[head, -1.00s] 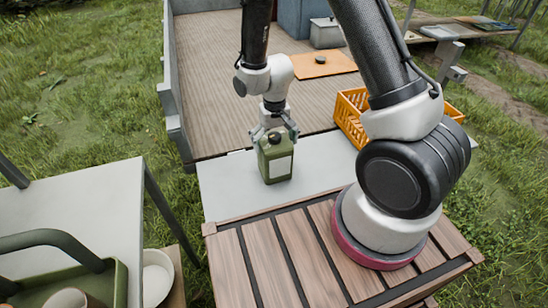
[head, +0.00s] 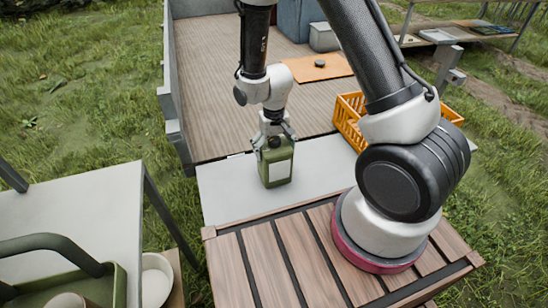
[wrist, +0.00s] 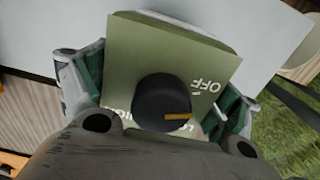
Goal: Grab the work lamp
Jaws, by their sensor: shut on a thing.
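The work lamp (head: 279,174) is an olive-green box with a pale panel on its front. In the head view it is upright at the white tailgate surface; I cannot tell whether its base touches. In the wrist view the lamp (wrist: 165,62) shows its green top with a black round knob, an orange mark on the knob and the word OFF. My gripper (head: 274,143) comes from above and is shut on the lamp, one finger on each side. My gripper's green-padded fingers also show in the wrist view (wrist: 160,100). The lamp's far side is hidden.
An orange crate (head: 350,132) stands right of the lamp. Behind are an orange board (head: 318,68) and a grey box (head: 325,37) on the cart bed. A slatted wooden deck (head: 270,262) lies in front. A grey table (head: 75,220) with a green tray (head: 119,290) is at left.

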